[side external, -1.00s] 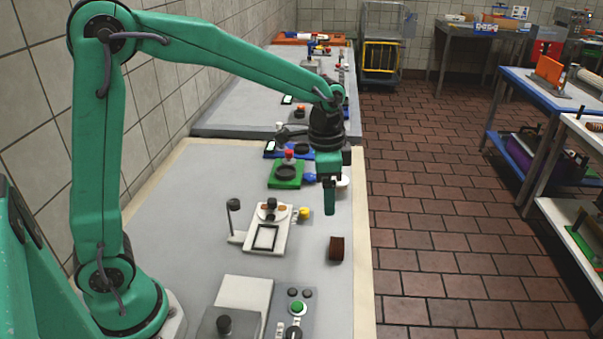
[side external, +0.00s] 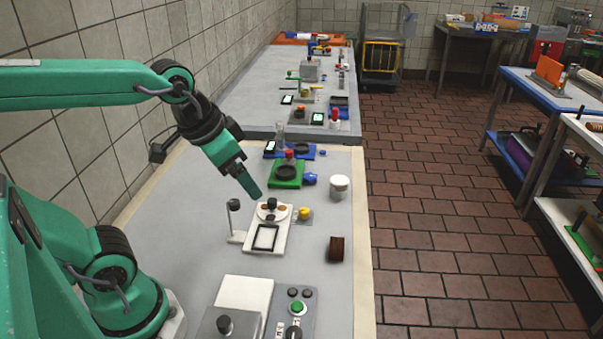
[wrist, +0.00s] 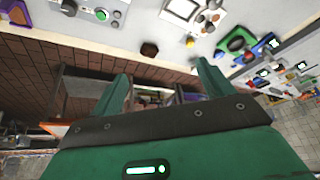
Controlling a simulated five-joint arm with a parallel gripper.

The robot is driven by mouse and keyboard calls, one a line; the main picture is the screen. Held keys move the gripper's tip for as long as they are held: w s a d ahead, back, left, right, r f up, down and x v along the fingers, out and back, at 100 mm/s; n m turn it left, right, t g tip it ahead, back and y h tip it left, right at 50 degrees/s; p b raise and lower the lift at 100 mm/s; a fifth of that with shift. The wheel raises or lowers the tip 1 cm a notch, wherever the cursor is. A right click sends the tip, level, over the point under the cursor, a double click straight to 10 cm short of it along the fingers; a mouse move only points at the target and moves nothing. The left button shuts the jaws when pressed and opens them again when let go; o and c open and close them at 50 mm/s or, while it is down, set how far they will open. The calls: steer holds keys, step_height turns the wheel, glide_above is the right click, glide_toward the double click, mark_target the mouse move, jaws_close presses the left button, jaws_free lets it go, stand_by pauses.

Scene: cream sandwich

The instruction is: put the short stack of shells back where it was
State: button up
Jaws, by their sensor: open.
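A dark brown, blocky piece (side external: 336,249) stands alone on the grey worktop, near its right edge. It also shows in the wrist view (wrist: 149,50); I cannot tell whether it is a stack of shells. Small brown discs, possibly shells, lie on a white round plate (side external: 261,217) with a dark knob, at the back of a white fixture (side external: 279,240). My gripper (side external: 254,193) is tilted in the air, above and behind the plate in the side view. In the wrist view my gripper (wrist: 163,68) has its fingers spread, with nothing between them.
Behind are a green fixture (side external: 287,182) and a white cylinder (side external: 339,187). A button panel (side external: 299,308) is in front. The worktop around the brown piece is clear.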

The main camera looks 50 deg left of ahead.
steer(key=shift+s+a+f+n+t, duration=0.15)
steer(key=shift+s+n, duration=0.1)
steer(key=shift+s, duration=0.4)
steer(key=shift+s+a+f+n+t, duration=0.15)
steer(key=shift+s+n, duration=0.1)
steer(key=shift+s, duration=0.4)
stand_by(0.4)
